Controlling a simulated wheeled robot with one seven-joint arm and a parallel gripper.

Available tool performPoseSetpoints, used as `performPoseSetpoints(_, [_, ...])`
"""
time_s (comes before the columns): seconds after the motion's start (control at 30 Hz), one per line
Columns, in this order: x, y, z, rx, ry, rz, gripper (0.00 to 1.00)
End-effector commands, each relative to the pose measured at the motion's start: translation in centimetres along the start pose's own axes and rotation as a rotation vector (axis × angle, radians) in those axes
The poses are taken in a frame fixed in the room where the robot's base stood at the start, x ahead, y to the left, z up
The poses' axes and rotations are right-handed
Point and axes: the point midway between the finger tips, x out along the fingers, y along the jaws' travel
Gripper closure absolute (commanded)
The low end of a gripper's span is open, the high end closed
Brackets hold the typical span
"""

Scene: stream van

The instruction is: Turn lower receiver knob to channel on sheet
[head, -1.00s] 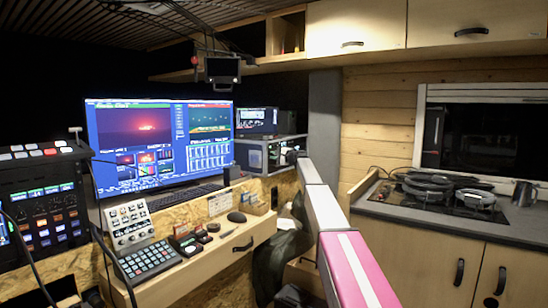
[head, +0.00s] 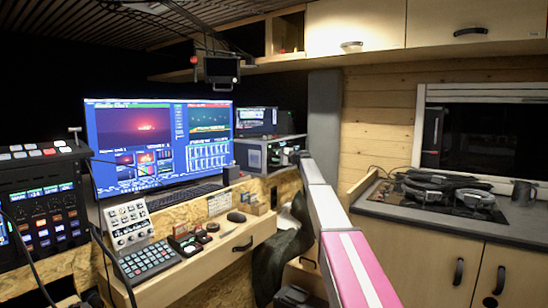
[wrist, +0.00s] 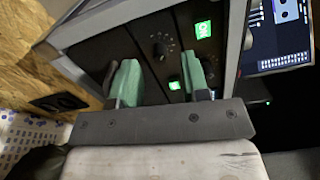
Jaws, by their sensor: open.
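The receiver rack (head: 262,153) is a grey-framed box with a dark front, right of the big monitor in the head view. In the wrist view its dark receiver panel (wrist: 98,50) has a black knob (wrist: 158,50) ringed by pale marks and small lit green displays (wrist: 203,30). Contact cannot be told. A small pale sheet (head: 220,204) stands on the desk, unreadable.
The big monitor (head: 150,143) stands left of the rack. Below are a wooden desk (head: 225,250) with a keypad (head: 148,258) and small items. A hob with cables (head: 440,190) is on the right counter. A small screen (head: 221,69) hangs above.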

Motion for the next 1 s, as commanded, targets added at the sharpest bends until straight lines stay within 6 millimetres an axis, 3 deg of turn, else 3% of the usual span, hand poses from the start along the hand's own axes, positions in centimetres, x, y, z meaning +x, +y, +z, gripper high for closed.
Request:
performPoseSetpoints(0.3, [-6.2, 0.1, 0.2, 0.000, 0.001, 0.000, 0.58])
performPoseSetpoints(0.43, [-7.9, 0.1, 0.1, 0.000, 0.001, 0.000, 0.58])
performPoseSetpoints(0.87, [-8.8, 0.2, 0.1, -0.001, -0.001, 0.003, 0.58])
performPoseSetpoints(1.0, [-9.3, 3.0, 1.6, -0.019, 0.001, 0.050, 0.58])
